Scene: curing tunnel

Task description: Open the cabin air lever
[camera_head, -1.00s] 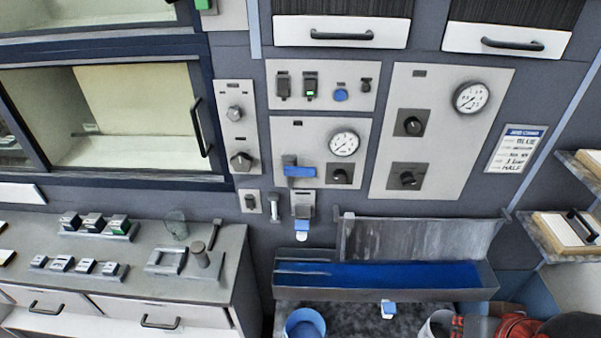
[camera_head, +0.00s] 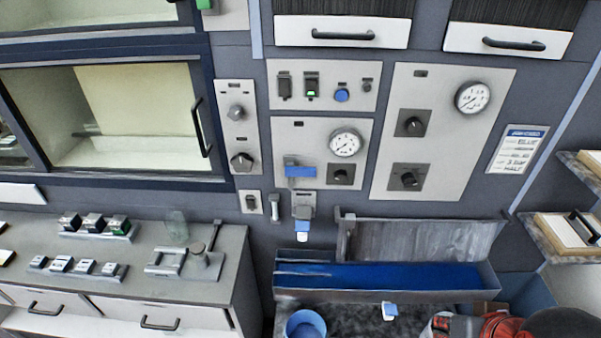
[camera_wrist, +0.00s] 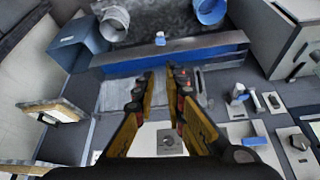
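A blue lever (camera_head: 300,171) lies horizontally on a light grey wall panel, left of a round white gauge (camera_head: 345,143). Its label is too small to read, so I cannot confirm that it is the cabin air lever. In the wrist view the blue lever (camera_wrist: 253,141) shows at the lower right, away from the fingers. My gripper (camera_wrist: 162,72) is open and empty, its two fingers apart, with the wall and trough beyond them. Part of my red and black arm shows at the bottom right of the head view; the fingertips are not clear there.
A blue-lined trough (camera_head: 390,275) stands below the panel, with a blue bucket (camera_head: 305,324) in front. A dispenser (camera_head: 303,212) hangs under the lever panel. A counter (camera_head: 225,250) with small blocks stands at left. A knob panel (camera_head: 440,130) is at right.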

